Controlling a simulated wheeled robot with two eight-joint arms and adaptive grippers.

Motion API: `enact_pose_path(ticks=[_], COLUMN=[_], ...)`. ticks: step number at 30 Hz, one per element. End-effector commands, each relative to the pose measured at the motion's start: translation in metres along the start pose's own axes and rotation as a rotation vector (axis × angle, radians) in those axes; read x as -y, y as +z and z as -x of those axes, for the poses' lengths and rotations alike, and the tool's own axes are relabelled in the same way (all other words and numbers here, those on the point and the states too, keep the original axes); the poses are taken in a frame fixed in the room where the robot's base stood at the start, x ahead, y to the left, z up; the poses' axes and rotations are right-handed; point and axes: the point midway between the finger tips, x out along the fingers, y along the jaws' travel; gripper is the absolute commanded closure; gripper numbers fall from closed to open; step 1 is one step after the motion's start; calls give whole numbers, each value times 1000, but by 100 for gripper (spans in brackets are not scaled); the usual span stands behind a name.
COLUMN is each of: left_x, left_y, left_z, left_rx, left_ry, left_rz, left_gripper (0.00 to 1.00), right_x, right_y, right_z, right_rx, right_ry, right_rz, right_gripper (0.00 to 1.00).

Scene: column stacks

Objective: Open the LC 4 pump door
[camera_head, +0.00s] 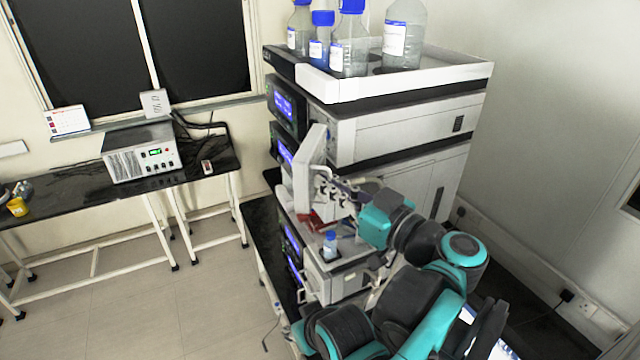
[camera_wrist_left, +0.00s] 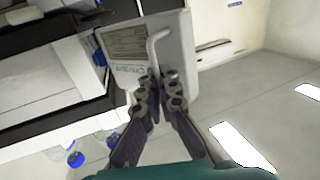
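The LC 4 pump door appears to be the pale panel (camera_head: 310,160) standing out from the front of the instrument stack in the head view, at an angle to it. In the left wrist view the panel (camera_wrist_left: 135,55) shows a printed label and a bent white bar. My left gripper (camera_head: 335,195) is at the panel's lower right in the head view. In the left wrist view its two fingers (camera_wrist_left: 158,92) are close together around the lower end of the bar, and seem shut on it. The exact contact is hidden. My right gripper is not in view.
The stack has a top tray (camera_head: 400,78) holding several blue-capped bottles (camera_head: 350,50). A small vial (camera_head: 330,245) stands in a lower module, below the panel. A black bench (camera_head: 80,190) with a grey power box (camera_head: 140,160) stands left. Floor between is clear.

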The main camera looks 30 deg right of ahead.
Motion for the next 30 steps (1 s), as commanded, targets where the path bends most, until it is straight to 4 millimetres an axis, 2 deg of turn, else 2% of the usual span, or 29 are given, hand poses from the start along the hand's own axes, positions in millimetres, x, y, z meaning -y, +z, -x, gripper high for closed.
enact_pose_path(ticks=[16,18,27,30], left_x=[-3,-3,-3,-3], left_y=[-1,-1,-1,-7], left_z=[2,2,2,2], left_rx=[-2,-3,-1,-1], left_ry=[4,3,3,3], left_rz=[-2,-2,-1,0], left_gripper=[100,86,86,86], right_x=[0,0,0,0], right_y=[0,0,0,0], right_z=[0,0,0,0], right_rx=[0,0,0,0], right_ry=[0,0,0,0], right_rz=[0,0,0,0], right_gripper=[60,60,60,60])
